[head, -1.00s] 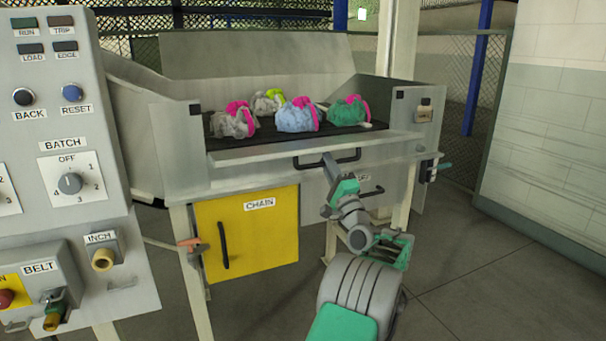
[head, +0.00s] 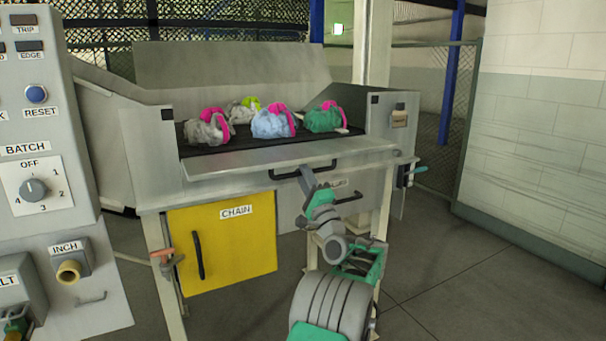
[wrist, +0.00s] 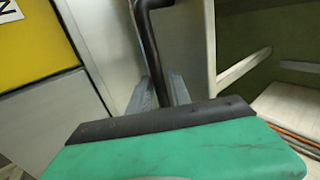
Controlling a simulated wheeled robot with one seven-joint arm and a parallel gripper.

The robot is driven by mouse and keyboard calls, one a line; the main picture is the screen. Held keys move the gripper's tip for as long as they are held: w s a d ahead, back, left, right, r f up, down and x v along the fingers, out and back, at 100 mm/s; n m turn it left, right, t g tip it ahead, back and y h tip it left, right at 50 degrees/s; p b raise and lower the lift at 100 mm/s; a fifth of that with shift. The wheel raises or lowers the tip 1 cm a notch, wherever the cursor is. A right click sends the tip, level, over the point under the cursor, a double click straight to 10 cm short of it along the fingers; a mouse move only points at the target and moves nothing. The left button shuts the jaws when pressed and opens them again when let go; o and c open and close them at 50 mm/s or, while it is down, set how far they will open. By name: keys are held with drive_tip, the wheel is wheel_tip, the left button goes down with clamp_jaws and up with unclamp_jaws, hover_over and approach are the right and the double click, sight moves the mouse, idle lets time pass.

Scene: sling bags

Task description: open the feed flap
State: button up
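The feed flap (head: 245,163) is the long grey panel along the front of the metal hopper, below the bags. It leans outward, with its pale upper face showing. A black bar handle (head: 283,175) is on its front. My gripper (head: 307,174) is at this handle. In the wrist view the black handle (wrist: 149,45) runs down between the two grey fingers (wrist: 161,92), which look closed around it. The green gripper body hides the lower part of that view.
Several sling bags (head: 270,123) lie on the dark bed behind the flap. Below is a yellow CHAIN door (head: 222,250) with a black handle. A control panel (head: 50,140) stands at the left. A pale wall (head: 535,140) is at the right, with open floor (head: 450,270) before it.

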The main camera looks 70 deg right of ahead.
drive_tip(key=shift+o, duration=1)
drive_tip(key=b+v, duration=0.1)
drive_tip(key=v, duration=0.7)
drive_tip(key=shift+b, duration=0.35)
drive_tip(key=shift+d, duration=0.1)
